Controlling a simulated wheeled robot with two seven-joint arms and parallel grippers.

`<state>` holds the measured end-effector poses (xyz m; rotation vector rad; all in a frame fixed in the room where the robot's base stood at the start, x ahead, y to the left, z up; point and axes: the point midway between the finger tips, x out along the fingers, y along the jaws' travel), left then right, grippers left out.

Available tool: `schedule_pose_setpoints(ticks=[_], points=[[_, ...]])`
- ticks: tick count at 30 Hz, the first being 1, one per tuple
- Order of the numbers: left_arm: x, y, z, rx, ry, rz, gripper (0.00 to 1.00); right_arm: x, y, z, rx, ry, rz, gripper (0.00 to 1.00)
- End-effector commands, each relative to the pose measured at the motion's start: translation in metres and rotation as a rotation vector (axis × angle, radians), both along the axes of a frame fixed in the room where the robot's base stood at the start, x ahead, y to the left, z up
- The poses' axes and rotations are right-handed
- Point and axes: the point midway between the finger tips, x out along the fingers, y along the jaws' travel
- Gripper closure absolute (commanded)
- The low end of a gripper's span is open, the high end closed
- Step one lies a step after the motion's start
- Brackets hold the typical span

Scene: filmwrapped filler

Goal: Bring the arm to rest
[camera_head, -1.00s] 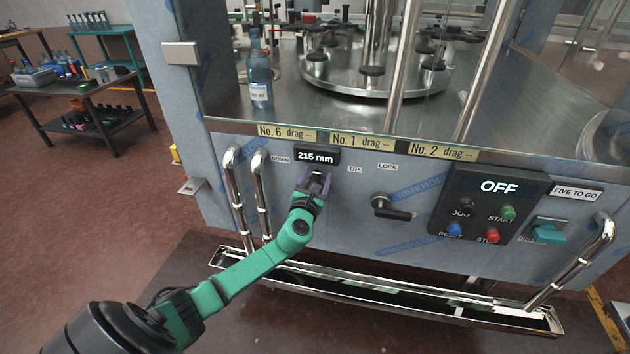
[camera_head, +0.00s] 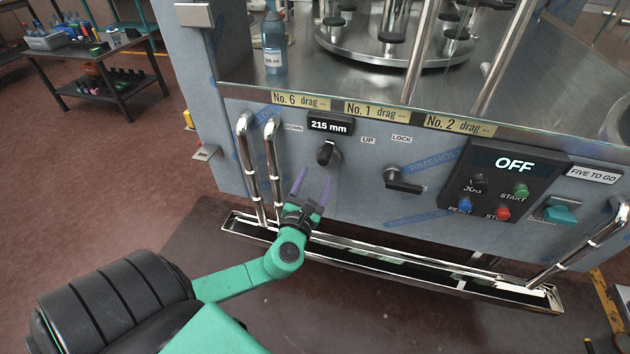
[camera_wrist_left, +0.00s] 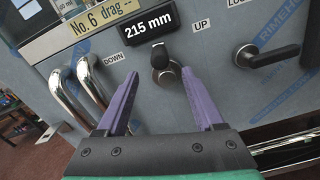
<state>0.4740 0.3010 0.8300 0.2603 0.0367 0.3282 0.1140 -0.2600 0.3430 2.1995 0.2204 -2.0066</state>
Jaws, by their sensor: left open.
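My left arm is green, and its gripper (camera_head: 312,184) has two purple fingers. The gripper is open and empty, a short way below and in front of a black knob (camera_head: 326,154). The knob sits on the machine's front panel under a display (camera_head: 331,125) reading 215 mm, between the DOWN and UP labels. In the left wrist view the open fingers (camera_wrist_left: 165,100) point toward the knob (camera_wrist_left: 160,57), with a gap between the fingertips and it. My right gripper is not in view.
Bent chrome rails (camera_head: 272,165) stand left of the gripper. A black lock handle (camera_head: 402,181) and a control box (camera_head: 500,184) reading OFF are to the right. A metal drip tray (camera_head: 390,268) runs below. A table (camera_head: 110,60) stands at the far left.

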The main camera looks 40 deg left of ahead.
Motion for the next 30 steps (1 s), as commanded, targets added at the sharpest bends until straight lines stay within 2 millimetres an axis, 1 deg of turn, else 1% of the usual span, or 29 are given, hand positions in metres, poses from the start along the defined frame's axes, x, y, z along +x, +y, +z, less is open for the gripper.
schedule_pose_setpoints(ticks=[8,10,11,13,14,15,17,18,20,21,23,24,26,27,29,30], points=[[0.0,0.0,-0.001,-0.001,0.001,0.0,0.31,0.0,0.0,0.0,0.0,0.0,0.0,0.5],[0.0,0.003,-0.007,-0.028,0.013,0.009,0.31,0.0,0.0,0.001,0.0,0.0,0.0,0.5],[0.0,0.007,-0.014,-0.056,0.026,0.018,0.31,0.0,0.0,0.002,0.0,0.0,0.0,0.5],[-0.001,0.022,-0.044,-0.183,0.077,0.061,0.31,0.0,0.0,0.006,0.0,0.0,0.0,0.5],[-0.004,0.03,-0.063,-0.263,0.105,0.092,0.31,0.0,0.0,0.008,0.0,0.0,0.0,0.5],[-0.01,0.041,-0.093,-0.392,0.145,0.145,0.31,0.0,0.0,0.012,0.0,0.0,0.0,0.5],[-0.027,0.057,-0.144,-0.618,0.199,0.252,0.31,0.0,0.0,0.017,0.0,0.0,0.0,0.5],[-0.042,0.064,-0.179,-0.775,0.226,0.337,0.31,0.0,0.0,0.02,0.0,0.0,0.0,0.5],[-0.071,0.07,-0.229,-1.008,0.249,0.482,0.31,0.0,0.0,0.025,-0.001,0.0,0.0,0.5],[-0.093,0.07,-0.26,-1.16,0.251,0.59,0.31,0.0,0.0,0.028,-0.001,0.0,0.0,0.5],[-0.131,0.064,-0.303,-1.384,0.233,0.772,0.31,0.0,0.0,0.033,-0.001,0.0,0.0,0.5],[-0.158,0.057,-0.329,-1.526,0.205,0.905,0.31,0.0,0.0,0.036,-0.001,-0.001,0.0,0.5],[-0.202,0.042,-0.363,-1.722,0.138,1.122,0.31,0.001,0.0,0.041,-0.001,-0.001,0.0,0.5],[-0.232,0.028,-0.383,-1.839,0.076,1.273,0.31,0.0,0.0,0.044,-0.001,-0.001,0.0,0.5],[-0.274,0.007,-0.404,-1.98,-0.038,1.494,0.31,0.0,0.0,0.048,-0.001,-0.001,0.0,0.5],[-0.298,-0.007,-0.415,-2.048,-0.121,1.628,0.31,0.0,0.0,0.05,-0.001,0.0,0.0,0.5]])
